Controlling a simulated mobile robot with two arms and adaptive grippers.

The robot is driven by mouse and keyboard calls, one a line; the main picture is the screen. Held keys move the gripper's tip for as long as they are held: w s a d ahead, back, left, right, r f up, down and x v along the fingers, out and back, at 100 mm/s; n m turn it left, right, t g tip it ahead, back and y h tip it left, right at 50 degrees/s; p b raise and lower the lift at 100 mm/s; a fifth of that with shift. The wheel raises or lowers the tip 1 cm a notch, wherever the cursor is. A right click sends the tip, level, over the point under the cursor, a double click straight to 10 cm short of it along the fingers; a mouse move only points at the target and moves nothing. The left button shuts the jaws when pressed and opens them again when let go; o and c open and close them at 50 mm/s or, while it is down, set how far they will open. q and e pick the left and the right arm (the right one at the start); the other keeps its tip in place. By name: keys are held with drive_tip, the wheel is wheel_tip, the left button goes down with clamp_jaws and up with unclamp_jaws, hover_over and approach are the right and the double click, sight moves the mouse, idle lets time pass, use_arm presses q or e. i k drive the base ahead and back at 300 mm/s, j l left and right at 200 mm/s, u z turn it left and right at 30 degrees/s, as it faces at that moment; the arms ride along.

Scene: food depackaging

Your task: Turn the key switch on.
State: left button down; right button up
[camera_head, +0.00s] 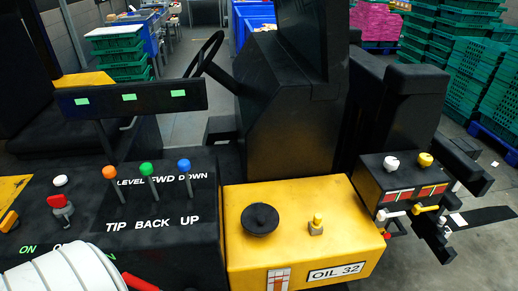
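A red key-like switch (60,203) with a grey metal lower part stands on the black control panel (100,195) at the lower left. Below it are a green ON label (28,249) and a second green label, partly covered by a pale ribbed cylinder (65,275). The switch's exact turn position is too small to tell. A yellow knob or key (9,221) is at the left edge. I cannot make out either gripper in the head view.
Orange, green and blue-topped levers (147,169) rise right of the switch. A steering wheel (204,55) and black display bar (130,99) stand behind. Green crates (480,70) are stacked at the right.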

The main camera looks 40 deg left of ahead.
sight(61, 212)
drive_tip(key=u, duration=2.55)
